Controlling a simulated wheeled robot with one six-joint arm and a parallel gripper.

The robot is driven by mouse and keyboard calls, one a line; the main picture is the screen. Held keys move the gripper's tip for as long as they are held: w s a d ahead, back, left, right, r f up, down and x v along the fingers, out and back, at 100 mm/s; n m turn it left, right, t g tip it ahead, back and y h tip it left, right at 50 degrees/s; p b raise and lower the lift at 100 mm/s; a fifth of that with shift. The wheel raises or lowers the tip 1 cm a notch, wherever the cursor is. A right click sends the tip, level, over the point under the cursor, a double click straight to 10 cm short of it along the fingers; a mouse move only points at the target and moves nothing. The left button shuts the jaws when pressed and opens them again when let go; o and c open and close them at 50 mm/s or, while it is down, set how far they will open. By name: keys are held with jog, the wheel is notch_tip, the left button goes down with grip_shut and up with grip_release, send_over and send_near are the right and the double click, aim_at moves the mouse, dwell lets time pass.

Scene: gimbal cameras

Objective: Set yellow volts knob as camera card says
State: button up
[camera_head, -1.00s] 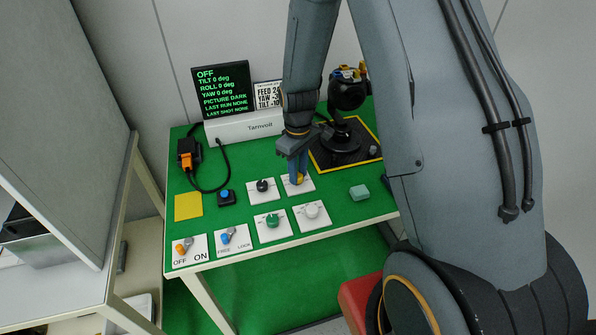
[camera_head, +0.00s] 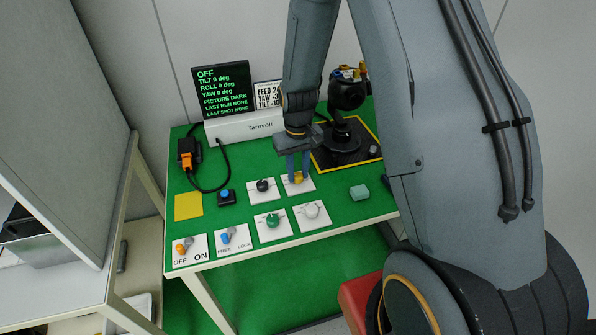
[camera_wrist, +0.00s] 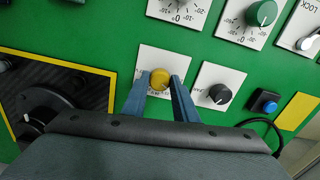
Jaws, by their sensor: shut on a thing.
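The yellow knob (camera_head: 297,178) stands on a white plate (camera_head: 310,185) in the back row of knobs on the green bench. My gripper (camera_head: 298,170) reaches down on it from above. In the wrist view the yellow knob (camera_wrist: 160,79) sits between the two blue fingers (camera_wrist: 161,88), which are shut on its sides. The fingers hide part of the plate's scale, so I cannot read the setting. The card (camera_head: 268,95) beside the screen is partly hidden by my arm; it shows FEED, YAW and TILT lines, cut off. The screen (camera_head: 221,91) reads OFF, with tilt, roll and yaw at 0 deg.
A black knob (camera_head: 262,186) is close left of the yellow one. A green knob (camera_head: 272,221) and a white knob (camera_head: 312,210) are in front. The gimbal camera (camera_head: 347,95) stands behind right on a yellow-edged black pad. Two levers (camera_head: 183,247) (camera_head: 228,237) are at front left.

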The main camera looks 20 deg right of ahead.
aim_at(298, 175)
jog(key=m, duration=1.2)
dwell(0.5)
jog(key=shift+w, duration=0.1)
jog(key=o, duration=1.1)
jog(key=shift+c, duration=0.2)
jog(key=shift+r+b, duration=0.9)
jog(key=shift+r, duration=3.05)
